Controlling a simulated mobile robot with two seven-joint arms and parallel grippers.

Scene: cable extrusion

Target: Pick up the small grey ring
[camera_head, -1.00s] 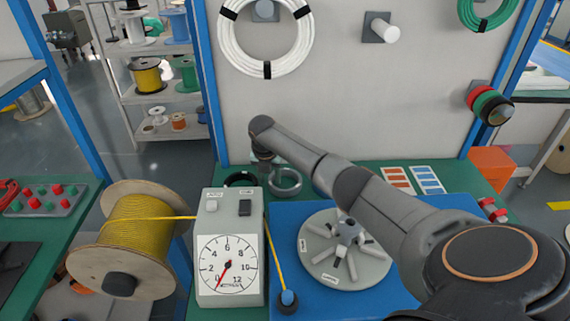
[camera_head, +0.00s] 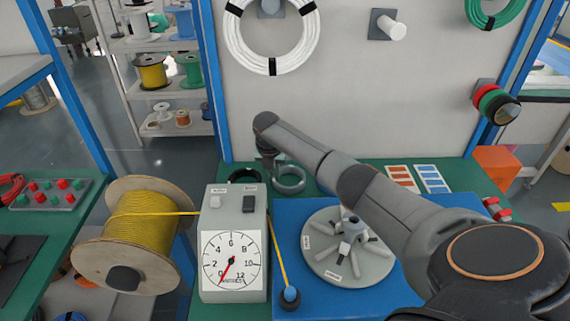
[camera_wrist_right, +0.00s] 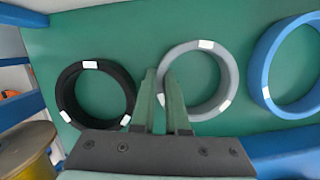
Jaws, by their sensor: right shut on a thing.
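The small grey ring (camera_head: 290,181) lies flat on the green bench top at the foot of the back panel. In the right wrist view the grey ring (camera_wrist_right: 223,72) sits between a black ring and a blue ring, with small white labels on it. My right gripper (camera_wrist_right: 162,84) is shut on the near-left wall of the grey ring, one finger on each side of it. In the head view my right gripper (camera_head: 268,168) points down at the ring's left side, partly hidden by its own arm. My left gripper is not in view.
A black ring (camera_wrist_right: 66,100) lies close on the left and a blue ring (camera_wrist_right: 262,70) on the right. A grey gauge box (camera_head: 233,285) stands in front of the rings. A yellow cable spool (camera_head: 140,230) is at left. The back panel (camera_head: 340,120) rises behind.

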